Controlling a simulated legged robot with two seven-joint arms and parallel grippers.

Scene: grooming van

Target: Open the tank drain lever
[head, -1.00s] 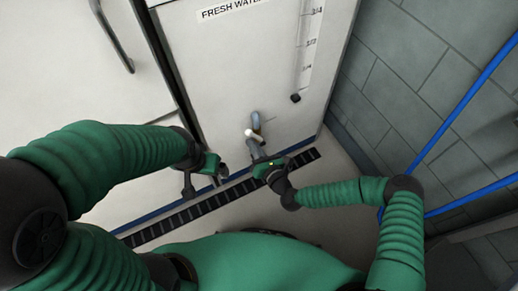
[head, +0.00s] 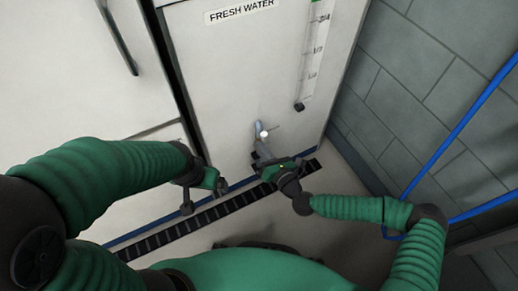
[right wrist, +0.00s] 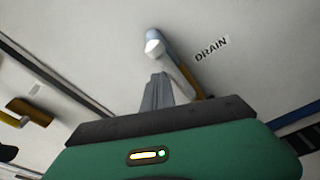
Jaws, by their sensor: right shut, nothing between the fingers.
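The drain valve sits low on the white fresh-water tank (head: 225,75). It shows a blue-grey spout (head: 258,127) and a lever with a white tip (head: 265,134). In the right wrist view the white lever tip (right wrist: 154,46) is beside the DRAIN label (right wrist: 211,48), with some yellow near the lever's lower part. My right gripper (head: 261,150) is shut and empty, its grey fingers just below the valve. In the right wrist view the fingers (right wrist: 157,92) overlap the lever's lower part; contact cannot be told. My left gripper (head: 205,188) is low at the left, away from the valve.
A level gauge (head: 314,55) runs up the tank's right side. A black slotted strip (head: 210,212) lies on the floor along the tank's foot. Blue pipes (head: 460,125) run along the grey tiled wall at the right. A cabinet handle (head: 118,37) is at the upper left.

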